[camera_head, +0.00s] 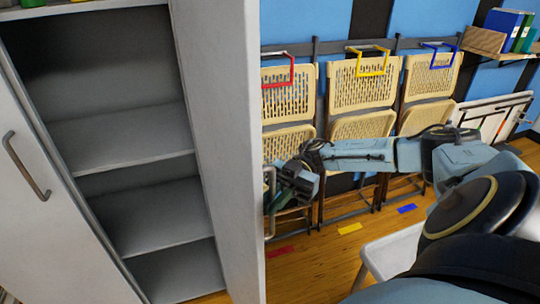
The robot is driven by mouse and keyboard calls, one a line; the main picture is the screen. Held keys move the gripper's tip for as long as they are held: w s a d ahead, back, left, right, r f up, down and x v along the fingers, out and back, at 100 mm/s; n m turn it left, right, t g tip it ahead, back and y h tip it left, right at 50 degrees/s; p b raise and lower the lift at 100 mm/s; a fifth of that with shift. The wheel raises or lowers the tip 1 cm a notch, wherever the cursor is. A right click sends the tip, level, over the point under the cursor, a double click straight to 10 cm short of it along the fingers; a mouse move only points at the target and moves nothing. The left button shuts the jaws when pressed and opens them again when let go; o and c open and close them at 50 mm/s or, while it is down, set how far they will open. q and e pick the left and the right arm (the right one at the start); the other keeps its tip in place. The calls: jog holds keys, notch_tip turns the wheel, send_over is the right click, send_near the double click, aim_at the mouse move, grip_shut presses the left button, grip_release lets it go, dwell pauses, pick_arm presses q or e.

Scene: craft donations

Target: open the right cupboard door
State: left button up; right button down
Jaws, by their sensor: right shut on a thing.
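The right cupboard door (219,130) is white and stands swung out from the white cupboard. Its handle (268,183) is a grey bar on the door's right-hand side in the picture. My right gripper (272,196) is shut on this handle, and its fingertips are partly hidden. My right arm reaches in from the right. The opening shows grey, empty-looking shelves (125,140). The left cupboard door (50,215) has a grey handle (27,166) and looks shut. My left gripper is not in view.
Several beige folding chairs (361,82) hang on the blue wall behind my right arm, under red, yellow and blue hooks. A wall shelf (487,41) holds binders. A white surface (393,252) stands at the lower right. Wooden floor (312,270) shows right of the door.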

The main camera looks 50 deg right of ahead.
jog(key=shift+r, duration=0.1)
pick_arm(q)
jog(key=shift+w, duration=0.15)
pick_arm(e)
jog(key=c, duration=1.8)
grip_release()
jog(key=shift+d, duration=0.1)
